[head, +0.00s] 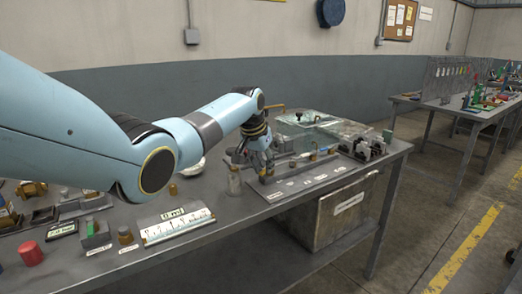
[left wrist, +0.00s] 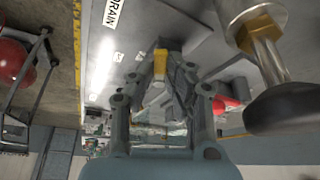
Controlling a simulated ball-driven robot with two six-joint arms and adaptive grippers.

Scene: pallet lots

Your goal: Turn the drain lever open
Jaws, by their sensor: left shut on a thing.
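My left gripper (head: 260,168) reaches down at the bench's far half in the head view. In the left wrist view its fingers (left wrist: 165,58) close around a small piece with a yellow part (left wrist: 160,64), which appears to be the drain lever. A white label reading DRAIN (left wrist: 112,12) is near it on the grey surface. The fingers hide much of the piece, so I cannot tell how far the lever is turned. In the head view the gripper covers the lever. My right gripper is in neither view.
A metal stem with a brass nut (left wrist: 262,30) and a dark round end stands close beside the gripper.

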